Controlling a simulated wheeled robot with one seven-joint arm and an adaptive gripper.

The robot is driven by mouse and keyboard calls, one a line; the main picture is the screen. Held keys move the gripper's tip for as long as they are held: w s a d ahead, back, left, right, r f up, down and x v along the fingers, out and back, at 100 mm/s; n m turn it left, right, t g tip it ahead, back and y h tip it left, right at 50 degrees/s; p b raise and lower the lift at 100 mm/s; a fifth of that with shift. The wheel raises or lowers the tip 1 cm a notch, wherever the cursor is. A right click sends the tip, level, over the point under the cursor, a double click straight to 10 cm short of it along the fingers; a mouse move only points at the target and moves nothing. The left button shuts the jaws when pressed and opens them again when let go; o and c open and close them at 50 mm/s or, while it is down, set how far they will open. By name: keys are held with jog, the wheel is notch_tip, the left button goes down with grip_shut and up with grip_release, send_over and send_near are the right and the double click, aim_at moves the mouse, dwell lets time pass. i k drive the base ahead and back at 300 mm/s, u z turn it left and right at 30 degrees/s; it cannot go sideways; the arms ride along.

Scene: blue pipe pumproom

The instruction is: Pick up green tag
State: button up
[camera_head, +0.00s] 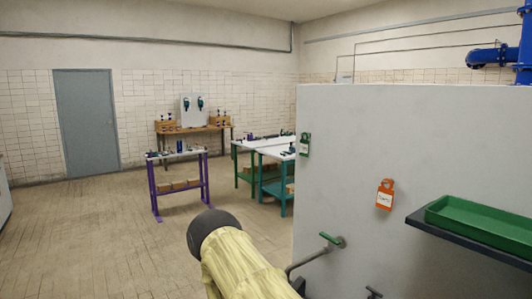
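A green tag (304,144) with a white label hangs on the grey partition wall, near its left edge. An orange tag (384,194) of a similar shape, also with a white label, hangs lower and to the right on the same wall. The writing on the labels is too small to read. The fingers of my gripper are not in view. Both tags are in plain sight.
A green tray (433,211) sits on a dark shelf at the right. A green-handled lever valve (332,239) and a pipe stick out low from the partition (350,120). Worktables (180,153) stand further back. The floor at the left is clear.

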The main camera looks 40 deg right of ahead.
aim_at(304, 151)
jog(key=i, duration=3.15)
jog(key=z, duration=2.8)
